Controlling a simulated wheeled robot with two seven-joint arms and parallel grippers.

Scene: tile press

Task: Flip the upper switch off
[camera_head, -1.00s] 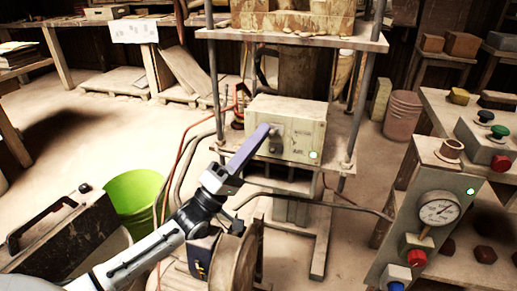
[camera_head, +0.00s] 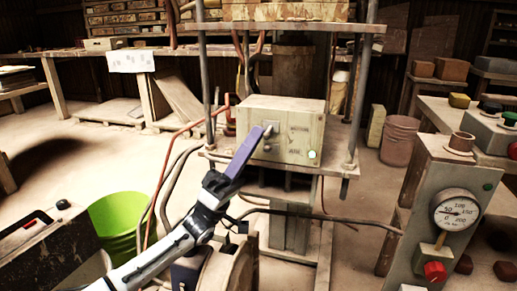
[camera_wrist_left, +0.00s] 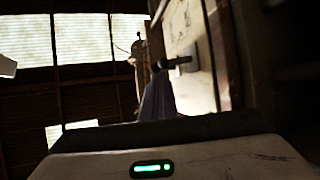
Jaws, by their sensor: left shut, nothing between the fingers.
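A cream switch box (camera_head: 305,130) sits on the shelf of the press frame. A small grey switch (camera_head: 271,129) shows on the left part of its front, beside my fingertips. My left gripper (camera_head: 264,133) is shut and empty, its purple fingers reaching up to that switch. Its tip partly covers the switch, so contact and the lever's position are unclear. In the left wrist view, a dark lever (camera_wrist_left: 172,63) sticks out from the pale box face (camera_wrist_left: 188,35), right at the end of the shut fingers (camera_wrist_left: 158,96). My right gripper is out of view.
A round indicator light (camera_head: 312,154) on the box looks whitish. A gauge panel (camera_head: 420,190) with a red knob (camera_head: 435,271) stands at the right. A green bucket (camera_head: 125,222) is at the left. Hoses (camera_head: 160,190) run beside my left arm.

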